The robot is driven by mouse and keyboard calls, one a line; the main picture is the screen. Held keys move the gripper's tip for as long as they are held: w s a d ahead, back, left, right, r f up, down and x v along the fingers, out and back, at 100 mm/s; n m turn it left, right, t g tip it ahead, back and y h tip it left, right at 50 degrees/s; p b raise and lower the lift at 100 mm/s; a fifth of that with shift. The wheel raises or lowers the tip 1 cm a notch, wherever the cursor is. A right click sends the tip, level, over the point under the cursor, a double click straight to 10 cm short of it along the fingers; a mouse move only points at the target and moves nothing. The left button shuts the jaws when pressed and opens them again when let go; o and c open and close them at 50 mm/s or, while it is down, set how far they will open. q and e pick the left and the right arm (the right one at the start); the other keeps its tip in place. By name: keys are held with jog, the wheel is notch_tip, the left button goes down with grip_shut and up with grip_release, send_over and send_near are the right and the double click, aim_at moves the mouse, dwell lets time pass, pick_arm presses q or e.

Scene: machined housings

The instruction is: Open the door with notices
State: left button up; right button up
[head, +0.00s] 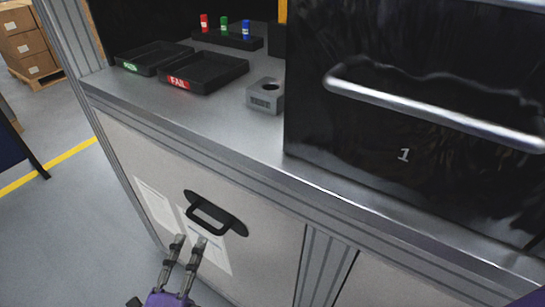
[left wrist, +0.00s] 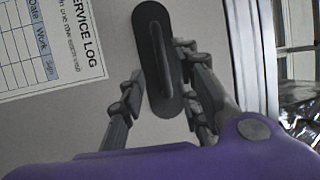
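The door with notices (head: 262,262) is the pale cabinet panel under the worktop, and it looks shut. Paper notices (head: 155,205) are fixed on it, one reading "SERVICE LOG" in the left wrist view (left wrist: 60,45). Its black handle (head: 215,213) is a bar on an oval plate. My left gripper (head: 188,240) is at the handle's lower edge, fingers apart. In the left wrist view the handle (left wrist: 158,60) lies between the spread fingers (left wrist: 160,95); whether they touch it I cannot tell. My right gripper is not in view.
On the worktop (head: 215,120) stand PASS (head: 152,57) and FAIL (head: 205,72) trays, a machined housing (head: 266,94) and a black unit marked 1 (head: 400,120) with a metal handle. Open floor (head: 60,225) lies left of the cabinet.

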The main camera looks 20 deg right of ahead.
aim_at(201, 221)
pick_arm(q)
jog(key=x, duration=0.7)
jog(key=shift+w+d+r+p, duration=0.1)
jog(key=shift+w+p, duration=0.05)
jog(key=shift+p, duration=0.15)
grip_shut()
